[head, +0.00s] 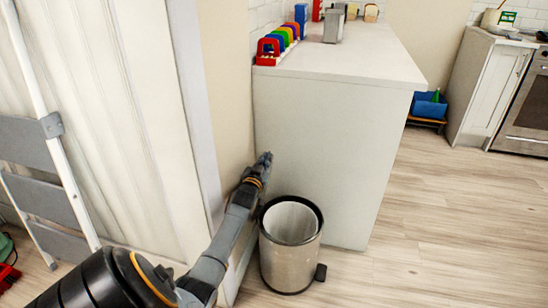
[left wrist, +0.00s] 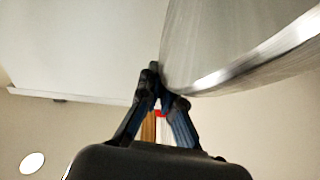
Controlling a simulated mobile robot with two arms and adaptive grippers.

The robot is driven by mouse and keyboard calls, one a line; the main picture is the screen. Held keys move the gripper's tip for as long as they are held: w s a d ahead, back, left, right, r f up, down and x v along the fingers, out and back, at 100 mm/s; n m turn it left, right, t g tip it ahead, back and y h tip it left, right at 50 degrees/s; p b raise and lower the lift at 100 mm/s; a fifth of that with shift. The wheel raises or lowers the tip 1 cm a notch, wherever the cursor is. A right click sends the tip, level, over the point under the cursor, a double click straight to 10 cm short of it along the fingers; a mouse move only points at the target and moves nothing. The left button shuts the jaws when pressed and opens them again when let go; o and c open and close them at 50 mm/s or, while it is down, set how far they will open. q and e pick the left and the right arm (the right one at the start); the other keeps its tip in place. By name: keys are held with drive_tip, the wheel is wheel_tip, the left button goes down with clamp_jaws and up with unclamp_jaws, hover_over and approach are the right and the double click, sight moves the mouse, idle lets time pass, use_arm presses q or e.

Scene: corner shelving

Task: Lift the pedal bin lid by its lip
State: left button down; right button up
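The pedal bin (head: 290,262) is a brushed metal cylinder standing on the floor. Its top shows a dark rim (head: 264,222) around a pale grey, hollow-looking inside. I cannot make out a separate lid. A dark pedal (head: 320,272) sticks out low on its right. My left gripper (head: 265,158) is beyond and above the bin's left rim, beside the white cabinet. In the left wrist view the gripper (left wrist: 155,72) has its fingertips together, with nothing visible between them. A curved metal surface with a bright edge (left wrist: 240,78) is close to its right. My right gripper is not in view.
The white cabinet (head: 315,150) stands right behind the bin. A wall is on the left, with a grey stepladder (head: 50,200) farther left. Colourful items (head: 275,45) stand on the worktop. Wooden floor (head: 440,220) lies clear to the right.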

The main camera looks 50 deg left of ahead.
use_arm(q)
drive_tip(key=shift+s+a+n+p, duration=0.2)
drive_tip(key=shift+s+a+n, duration=0.2)
drive_tip(key=shift+a, duration=0.3)
drive_tip(key=shift+s+a+n+p, duration=0.2)
drive_tip(key=shift+s+a+n, duration=0.1)
drive_tip(key=shift+s+a, duration=0.3)
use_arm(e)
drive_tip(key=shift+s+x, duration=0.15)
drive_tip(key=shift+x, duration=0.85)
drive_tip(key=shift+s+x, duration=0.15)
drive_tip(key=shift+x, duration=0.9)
use_arm(q)
drive_tip(key=shift+w+a, duration=0.1)
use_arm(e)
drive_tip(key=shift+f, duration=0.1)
use_arm(q)
drive_tip(key=c, duration=1.5)
unclamp_jaws()
drive_tip(key=shift+c, duration=0.2)
drive_tip(key=v, duration=1.2)
